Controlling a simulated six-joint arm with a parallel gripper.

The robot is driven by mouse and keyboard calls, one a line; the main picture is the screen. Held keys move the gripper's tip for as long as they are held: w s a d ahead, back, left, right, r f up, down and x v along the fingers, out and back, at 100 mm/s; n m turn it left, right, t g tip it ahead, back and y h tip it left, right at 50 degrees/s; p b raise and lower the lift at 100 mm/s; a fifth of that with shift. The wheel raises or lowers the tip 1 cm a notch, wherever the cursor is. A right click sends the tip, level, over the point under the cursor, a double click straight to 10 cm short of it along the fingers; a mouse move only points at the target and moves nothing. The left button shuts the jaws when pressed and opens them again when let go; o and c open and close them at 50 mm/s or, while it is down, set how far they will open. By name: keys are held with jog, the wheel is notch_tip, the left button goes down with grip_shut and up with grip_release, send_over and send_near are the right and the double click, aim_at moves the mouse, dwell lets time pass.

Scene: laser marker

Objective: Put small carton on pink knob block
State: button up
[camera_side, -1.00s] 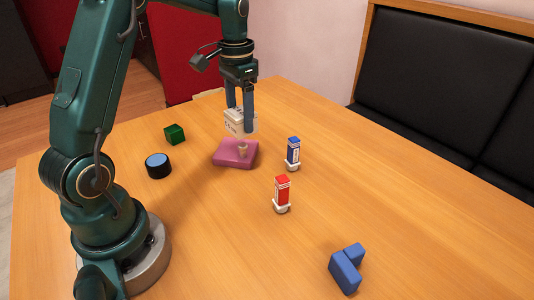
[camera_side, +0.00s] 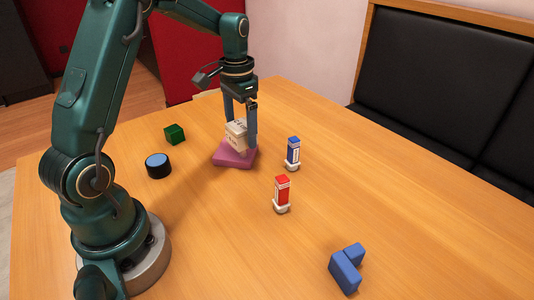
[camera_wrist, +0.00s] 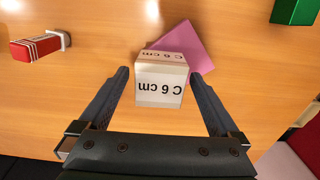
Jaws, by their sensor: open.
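The small carton (camera_side: 236,135), a whitish box with printed lettering, rests on the pink knob block (camera_side: 230,159) and looks tilted. It hides the knob. In the wrist view the carton (camera_wrist: 161,84) shows "C 6 cm" upside down, with part of the pink block (camera_wrist: 190,42) behind it. My gripper (camera_side: 241,138) is open, its fingers on either side of the carton. The wrist view shows a gap between the carton and each finger of my gripper (camera_wrist: 159,76).
A blue upright piece (camera_side: 293,152) and a red one (camera_side: 282,192) stand on white bases to the right. A green cube (camera_side: 174,134) and a dark round piece with blue top (camera_side: 158,165) lie left. A blue L-shaped block (camera_side: 346,268) lies at front. The right side of the table is clear.

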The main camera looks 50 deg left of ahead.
aim_at(241, 125)
notch_tip(241, 125, up, 11)
jog(key=s+d+r+t, duration=0.3)
jog(key=s+d, duration=0.3)
jog(key=d, duration=0.2)
jog(key=s+d+f+t, duration=0.2)
jog(key=s+d+f, duration=0.3)
jog(key=s, duration=0.3)
jog(key=shift+s+d+f+t, duration=0.2)
jog(key=shift+s+d+t, duration=0.15)
jog(key=shift+d, duration=0.2)
